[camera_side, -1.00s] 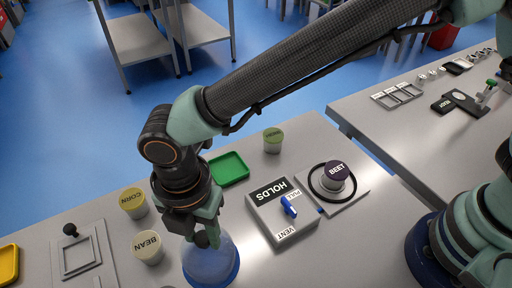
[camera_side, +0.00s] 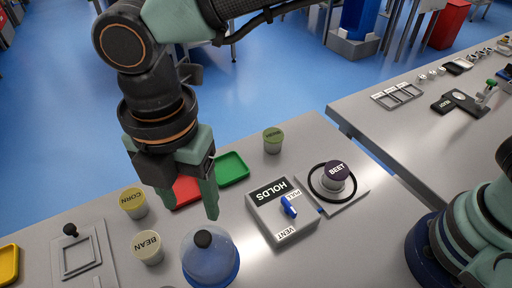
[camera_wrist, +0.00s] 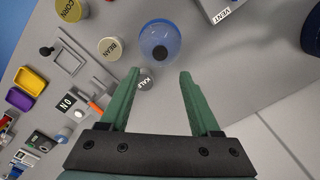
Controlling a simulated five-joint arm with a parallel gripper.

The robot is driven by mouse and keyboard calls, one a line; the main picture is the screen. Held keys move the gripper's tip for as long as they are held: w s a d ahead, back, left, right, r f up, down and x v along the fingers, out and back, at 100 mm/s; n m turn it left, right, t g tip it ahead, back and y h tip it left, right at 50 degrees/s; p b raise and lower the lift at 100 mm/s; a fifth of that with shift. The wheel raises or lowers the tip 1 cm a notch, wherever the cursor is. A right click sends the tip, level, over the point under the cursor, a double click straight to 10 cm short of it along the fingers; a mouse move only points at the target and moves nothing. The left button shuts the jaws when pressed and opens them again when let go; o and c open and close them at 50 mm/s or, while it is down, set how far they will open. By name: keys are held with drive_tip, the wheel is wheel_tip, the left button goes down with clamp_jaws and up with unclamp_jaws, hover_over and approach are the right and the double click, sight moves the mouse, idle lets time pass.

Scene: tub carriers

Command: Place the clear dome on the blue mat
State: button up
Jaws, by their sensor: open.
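The clear dome (camera_side: 208,258) with a black knob stands on the blue mat (camera_side: 229,277) at the front of the bench in the side view. The round blue mat shows through and around its base. In the wrist view the dome (camera_wrist: 160,35) with its dark knob lies beyond my fingertips. My gripper (camera_side: 190,205) is open and empty, above and apart from the dome.
Tubs marked CORN (camera_side: 133,202) and BEAN (camera_side: 148,247) stand left of the dome. A red tray (camera_side: 186,191) and green tray (camera_side: 232,168) lie behind. A HOLDS box (camera_side: 283,210) with a blue lever and the BEET tub (camera_side: 336,176) stand right.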

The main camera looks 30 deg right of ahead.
drive_tip(key=w+d+r+m+t, duration=0.1)
drive_tip(key=w+d+r+m, duration=0.25)
drive_tip(key=d, duration=0.25)
drive_tip(key=w+d+r+m+y, duration=0.1)
drive_tip(key=w+d+r+m, duration=0.1)
drive_tip(key=d+m, duration=0.3)
drive_tip(key=w+d+r+m+t, duration=0.1)
drive_tip(key=w+d+r+m, duration=0.15)
drive_tip(key=d, duration=0.55)
drive_tip(key=s+d+f+m+t, duration=0.1)
drive_tip(key=s+d+m, duration=0.1)
drive_tip(key=d+m, duration=0.6)
drive_tip(key=s+d+f+m+t+h, duration=0.1)
drive_tip(key=s+d+m+t, duration=0.1)
drive_tip(key=d+m, duration=0.6)
drive_tip(key=d, duration=0.5)
drive_tip(key=shift+s+f+t, duration=0.15)
drive_tip(key=shift+s+t, duration=0.1)
drive_tip(key=shift+t, duration=0.05)
